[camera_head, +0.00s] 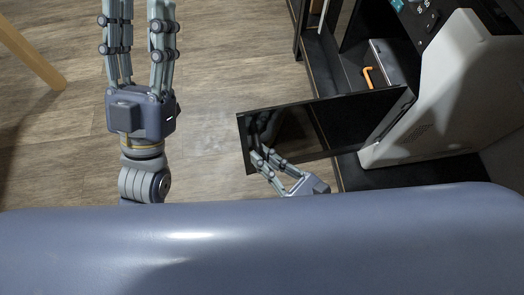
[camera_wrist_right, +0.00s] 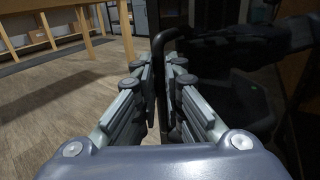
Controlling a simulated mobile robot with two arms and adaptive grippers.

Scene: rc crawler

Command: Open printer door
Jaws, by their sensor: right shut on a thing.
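The printer (camera_head: 440,95) is a pale grey box at the right of the head view. Its dark glossy door (camera_head: 310,130) stands swung out from the printer, reaching left over the floor. My right gripper (camera_head: 262,152) is at the door's outer left end. In the right wrist view my right gripper (camera_wrist_right: 164,85) is shut on the black door handle (camera_wrist_right: 163,45), an upright bar between its fingers. The door's dark panel (camera_wrist_right: 225,80) fills the right of that view. My left gripper (camera_head: 136,30) is open, fingers apart and empty, with its tips cut off at the top edge.
A dark shelf unit (camera_head: 345,90) stands beside the printer, with an orange hooked item (camera_head: 368,77) in it. A wooden leg (camera_head: 30,55) is at the far left. In the right wrist view a wooden table (camera_wrist_right: 65,55) stands behind. The wood floor (camera_head: 215,90) between is clear.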

